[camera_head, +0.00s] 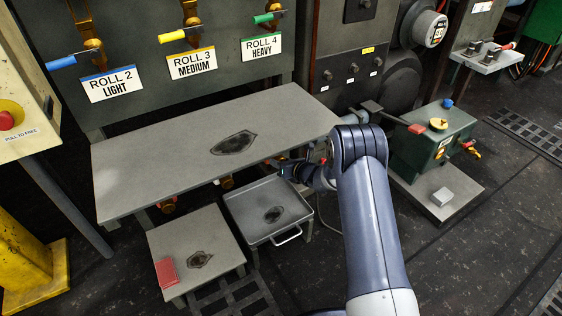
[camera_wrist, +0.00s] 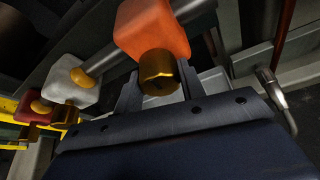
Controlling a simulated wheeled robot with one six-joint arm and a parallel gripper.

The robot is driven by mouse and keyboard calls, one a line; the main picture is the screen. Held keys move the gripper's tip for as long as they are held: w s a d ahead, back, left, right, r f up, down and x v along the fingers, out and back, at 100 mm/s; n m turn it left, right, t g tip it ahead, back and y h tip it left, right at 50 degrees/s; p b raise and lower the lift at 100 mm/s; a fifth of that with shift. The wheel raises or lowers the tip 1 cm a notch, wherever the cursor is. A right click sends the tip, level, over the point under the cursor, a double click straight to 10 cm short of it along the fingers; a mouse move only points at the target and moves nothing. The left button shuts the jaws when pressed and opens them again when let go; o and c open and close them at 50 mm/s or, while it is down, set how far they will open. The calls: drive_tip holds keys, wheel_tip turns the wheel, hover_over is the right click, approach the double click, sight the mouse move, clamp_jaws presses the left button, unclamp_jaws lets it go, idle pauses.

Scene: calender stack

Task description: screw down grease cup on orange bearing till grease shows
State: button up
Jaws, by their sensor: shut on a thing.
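The orange bearing (camera_wrist: 152,27) is a block on a grey shaft at the top of the wrist view. A brass grease cup (camera_wrist: 158,72) sits on its near face. My gripper (camera_wrist: 160,82) has its two dark fingers on either side of this cup and is shut on it. No grease can be made out around the cup. In the head view my gripper (camera_head: 290,170) reaches under the front edge of the grey table, and the orange bearing is mostly hidden there.
A white bearing (camera_wrist: 72,82) and a red bearing (camera_wrist: 35,108), each with a brass cup, sit along the shaft to the left. The grey table (camera_head: 140,180) overhangs my gripper. A metal tray (camera_head: 248,222) and low stand (camera_head: 170,240) lie below.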

drive_tip(key=m+y, duration=0.1)
drive_tip(key=m, duration=0.1)
drive_tip(key=shift+m+g+y+p, duration=0.3)
drive_tip(key=shift+g, duration=0.1)
drive_tip(key=shift+m+y, duration=0.6)
drive_tip(key=shift+m, duration=0.3)
drive_tip(key=o, duration=1)
drive_tip(key=p+v, duration=0.3)
drive_tip(key=v, duration=0.7)
drive_tip(key=shift+s+d, duration=0.2)
drive_tip(key=shift+d, duration=0.2)
